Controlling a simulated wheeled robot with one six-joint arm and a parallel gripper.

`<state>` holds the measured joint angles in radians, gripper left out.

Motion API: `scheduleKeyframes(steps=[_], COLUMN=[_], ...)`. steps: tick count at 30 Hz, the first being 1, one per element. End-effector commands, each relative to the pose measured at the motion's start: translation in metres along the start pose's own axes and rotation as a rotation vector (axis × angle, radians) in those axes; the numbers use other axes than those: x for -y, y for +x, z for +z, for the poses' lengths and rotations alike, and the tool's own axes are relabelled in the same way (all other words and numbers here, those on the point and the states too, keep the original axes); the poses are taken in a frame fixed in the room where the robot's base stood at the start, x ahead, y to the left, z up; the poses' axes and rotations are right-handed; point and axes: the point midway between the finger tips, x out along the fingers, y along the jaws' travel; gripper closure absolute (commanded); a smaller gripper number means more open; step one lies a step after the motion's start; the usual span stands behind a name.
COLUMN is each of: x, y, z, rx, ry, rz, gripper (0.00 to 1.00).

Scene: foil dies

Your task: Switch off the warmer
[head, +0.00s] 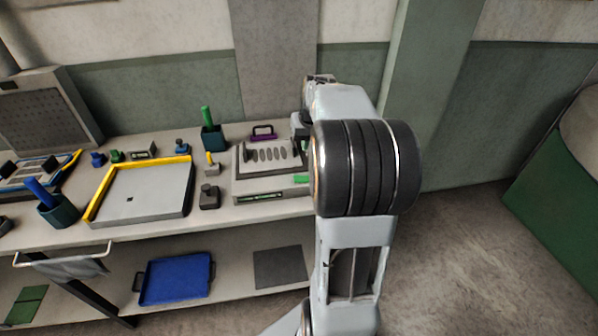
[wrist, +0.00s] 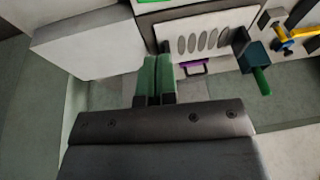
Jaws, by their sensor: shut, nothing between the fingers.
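The warmer (head: 243,182) is a low grey box on the bench top, with several oval dies on its plate. A green strip (head: 265,197) shows on its front and a bright green patch (head: 302,179) at its front right. Its right side is partly hidden behind my arm. In the wrist view the warmer (wrist: 172,27) is at the top, cut by the frame edge. My gripper (wrist: 155,60) has green fingers, shut together and empty, near the warmer's rear corner. I cannot tell whether they touch it. My fingertips are hidden in the head view.
A purple-handled tool (head: 263,132) lies behind the warmer. A dark cup (head: 213,138) with a green handle stands back left. A small dark weight-like block (head: 209,197) and a yellow-edged tray (head: 146,192) are left. The lower shelf holds a blue tray (head: 177,276).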

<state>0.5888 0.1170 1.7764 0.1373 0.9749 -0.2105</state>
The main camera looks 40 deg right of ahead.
Motion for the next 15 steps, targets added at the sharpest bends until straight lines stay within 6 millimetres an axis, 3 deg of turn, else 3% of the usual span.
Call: scheduleKeyframes(steps=[7, 15], x=[0.001, 0.0], y=[0.017, 0.067], z=[0.0, 0.001], rx=[0.003, 0.005], ry=[-0.001, -0.001], rz=[-0.001, 0.0], gripper=[1.0, 1.0])
